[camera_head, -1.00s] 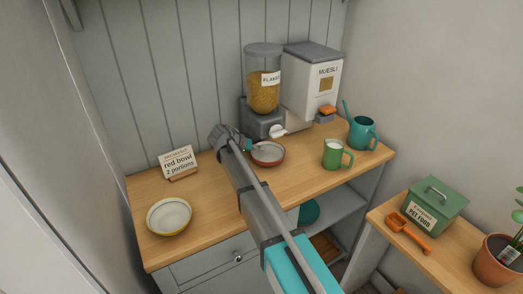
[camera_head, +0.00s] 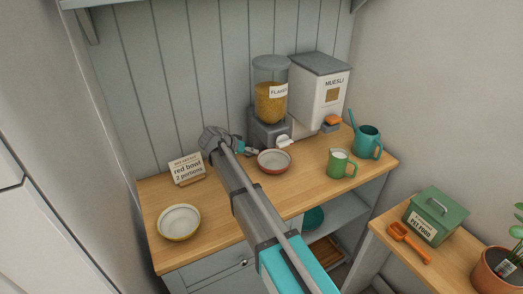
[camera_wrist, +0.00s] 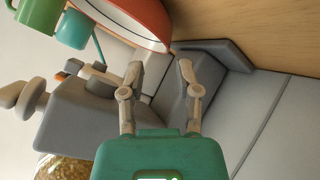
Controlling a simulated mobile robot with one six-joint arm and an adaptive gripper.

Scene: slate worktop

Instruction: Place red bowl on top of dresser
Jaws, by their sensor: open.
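The red bowl (camera_head: 275,162), red outside and pale inside, sits upright on the wooden top of the dresser (camera_head: 222,218), in front of the flakes dispenser (camera_head: 270,105). My gripper (camera_head: 252,151) is just left of the bowl, near its rim, partly hidden by my arm. In the wrist view my gripper (camera_wrist: 160,70) has its two fingers apart with nothing held between them. The red bowl (camera_wrist: 148,14) shows there at the top, beyond the fingertips, partly cut off by the frame.
A green mug (camera_head: 341,163), teal watering can (camera_head: 367,141) and muesli box (camera_head: 320,90) stand at right. A lower side table (camera_head: 455,262) holds a pet food tin.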

